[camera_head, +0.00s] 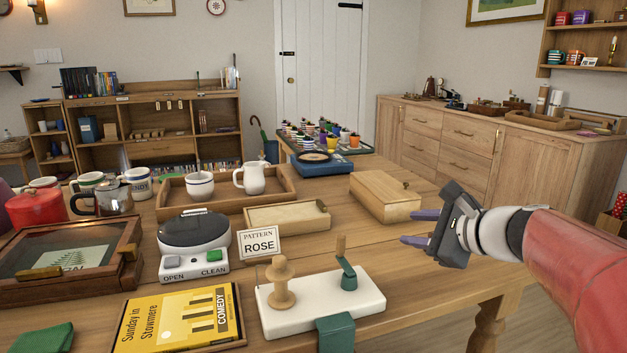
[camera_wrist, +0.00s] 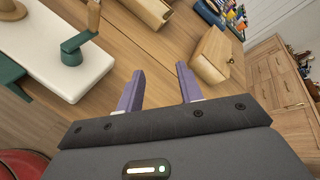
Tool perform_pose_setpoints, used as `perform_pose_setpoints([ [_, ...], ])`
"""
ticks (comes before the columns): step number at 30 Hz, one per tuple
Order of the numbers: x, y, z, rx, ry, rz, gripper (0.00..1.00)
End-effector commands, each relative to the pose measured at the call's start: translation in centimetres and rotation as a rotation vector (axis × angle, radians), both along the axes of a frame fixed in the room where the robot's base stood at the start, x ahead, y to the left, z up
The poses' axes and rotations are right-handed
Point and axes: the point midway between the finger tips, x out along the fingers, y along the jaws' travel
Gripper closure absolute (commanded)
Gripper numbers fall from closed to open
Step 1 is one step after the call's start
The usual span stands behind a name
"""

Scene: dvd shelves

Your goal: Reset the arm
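My gripper (camera_head: 412,228) is at the right of the head view, above the right edge of the table (camera_head: 420,285). My red arm reaches in from the lower right. In the wrist view my gripper (camera_wrist: 160,85) shows two purple fingers spread apart with only table wood between them. It is open and empty. It touches nothing that I can see.
A white board with a green crank (camera_head: 318,303) lies left of my gripper. A wooden box (camera_head: 385,197) sits just beyond it. Floor shows at right.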

Motion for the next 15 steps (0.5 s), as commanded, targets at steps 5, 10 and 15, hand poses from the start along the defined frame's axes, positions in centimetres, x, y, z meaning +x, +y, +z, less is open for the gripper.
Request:
perform_pose_setpoints([
  [5, -8.3, 5.6, -4.5, -0.494, -0.022, 0.329, 0.63],
  [10, -16.4, 6.9, -9.5, -1.013, -0.076, 0.698, 0.63],
  [15, -21.5, 5.5, -12.7, -1.407, -0.129, 0.993, 0.63],
])
